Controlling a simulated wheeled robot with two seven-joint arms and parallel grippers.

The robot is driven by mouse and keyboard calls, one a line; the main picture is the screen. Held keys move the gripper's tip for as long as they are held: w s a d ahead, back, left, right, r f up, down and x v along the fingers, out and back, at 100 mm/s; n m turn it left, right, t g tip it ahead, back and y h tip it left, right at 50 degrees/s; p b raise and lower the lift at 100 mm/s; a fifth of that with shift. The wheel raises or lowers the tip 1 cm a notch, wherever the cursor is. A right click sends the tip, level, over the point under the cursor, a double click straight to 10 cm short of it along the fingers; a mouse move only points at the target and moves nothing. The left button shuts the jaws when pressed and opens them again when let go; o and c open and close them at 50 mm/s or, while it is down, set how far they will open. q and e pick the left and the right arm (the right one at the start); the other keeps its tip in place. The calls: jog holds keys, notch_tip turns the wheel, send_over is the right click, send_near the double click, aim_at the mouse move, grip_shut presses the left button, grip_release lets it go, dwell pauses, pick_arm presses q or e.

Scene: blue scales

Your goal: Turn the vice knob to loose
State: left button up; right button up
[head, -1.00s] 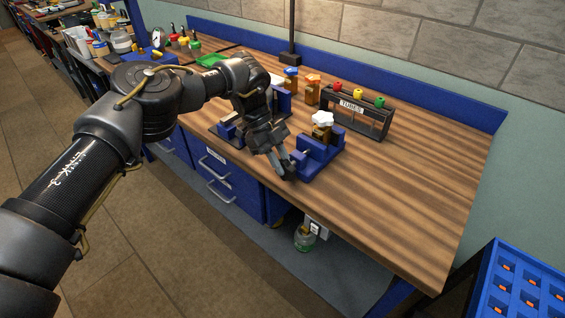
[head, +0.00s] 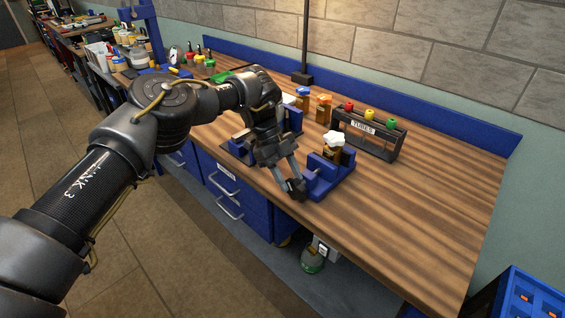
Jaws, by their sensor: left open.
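The blue vice (head: 335,183) stands at the front edge of the wooden workbench, right of centre. A small amber bottle with a white lobed cap (head: 333,139) stands upright at the vice, apparently between its jaws. My left gripper (head: 291,183) is open and points down just left of the vice, by the bench's front edge. Its fingers are close to the vice's left end. I cannot tell whether they touch it. The vice knob cannot be made out and is probably hidden by the fingers. My right gripper is not in view.
A dark rack labelled TUBES (head: 367,136) stands behind the vice. Bottles with orange (head: 324,108) and blue caps stand left of it. Another blue fixture is partly behind my left arm. The workbench (head: 430,215) is clear to the right. Blue drawers (head: 236,200) lie below.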

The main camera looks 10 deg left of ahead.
pick_arm(q)
jog(key=v, duration=0.9)
jog(key=shift+b, duration=0.3)
jog(key=shift+a, duration=0.1)
